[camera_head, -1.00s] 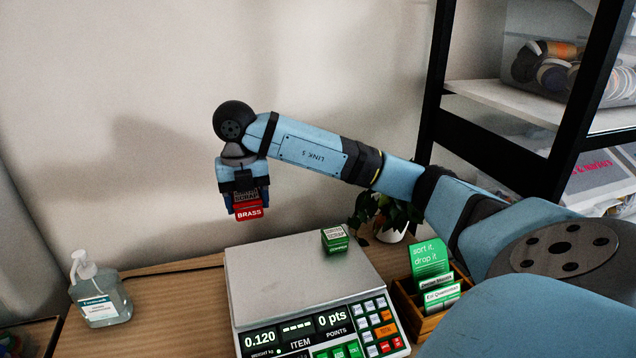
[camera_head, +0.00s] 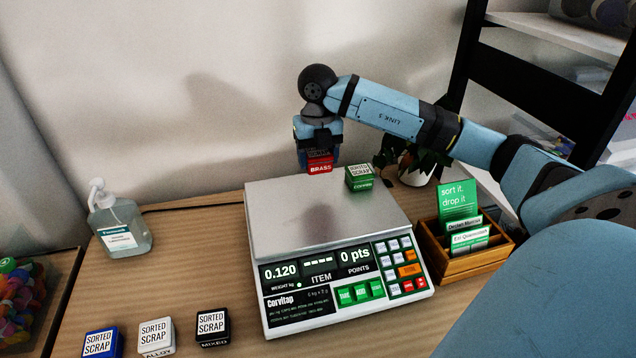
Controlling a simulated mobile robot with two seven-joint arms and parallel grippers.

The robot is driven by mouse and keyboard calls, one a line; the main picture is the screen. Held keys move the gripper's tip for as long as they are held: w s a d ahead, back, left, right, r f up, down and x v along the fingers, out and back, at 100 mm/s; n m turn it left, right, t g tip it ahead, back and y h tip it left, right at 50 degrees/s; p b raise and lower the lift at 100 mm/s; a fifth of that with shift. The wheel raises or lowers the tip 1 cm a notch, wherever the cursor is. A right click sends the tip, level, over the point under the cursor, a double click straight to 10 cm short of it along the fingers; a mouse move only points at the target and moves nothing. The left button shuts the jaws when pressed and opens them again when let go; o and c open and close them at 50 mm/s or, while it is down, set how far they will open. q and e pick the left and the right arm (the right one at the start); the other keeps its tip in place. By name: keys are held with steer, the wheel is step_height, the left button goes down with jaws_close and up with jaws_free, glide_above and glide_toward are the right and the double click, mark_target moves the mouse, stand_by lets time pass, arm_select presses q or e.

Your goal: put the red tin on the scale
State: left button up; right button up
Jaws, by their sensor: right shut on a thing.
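The red tin (camera_head: 320,167), labelled BRASS, is held in my right gripper (camera_head: 319,155), which points down with its jaws shut on it. It is at the far edge of the scale, left of the green tin; I cannot tell whether it touches the plate. The scale (camera_head: 300,220) has a bare silver plate over most of its top, and its display reads 0.120. A green tin (camera_head: 359,178) sits on the plate's far right part. My left gripper is not in view.
Blue (camera_head: 102,343), white (camera_head: 157,337) and black (camera_head: 212,327) tins stand at the front left. A sanitizer bottle (camera_head: 120,228) stands left of the scale. A wooden card box (camera_head: 470,262) and a potted plant (camera_head: 415,172) are at the right. A black shelf frame (camera_head: 540,90) rises behind.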

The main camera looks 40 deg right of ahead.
mark_target(318, 191)
steer(key=shift+f+b, duration=0.45)
steer(key=shift+f, duration=2.9)
steer(key=shift+f, duration=0.15)
steer(key=o, duration=1)
steer(key=shift+o, duration=0.2)
step_height(318, 191, up, 12)
steer(key=shift+r+p, duration=0.2)
steer(key=shift+p, duration=0.85)
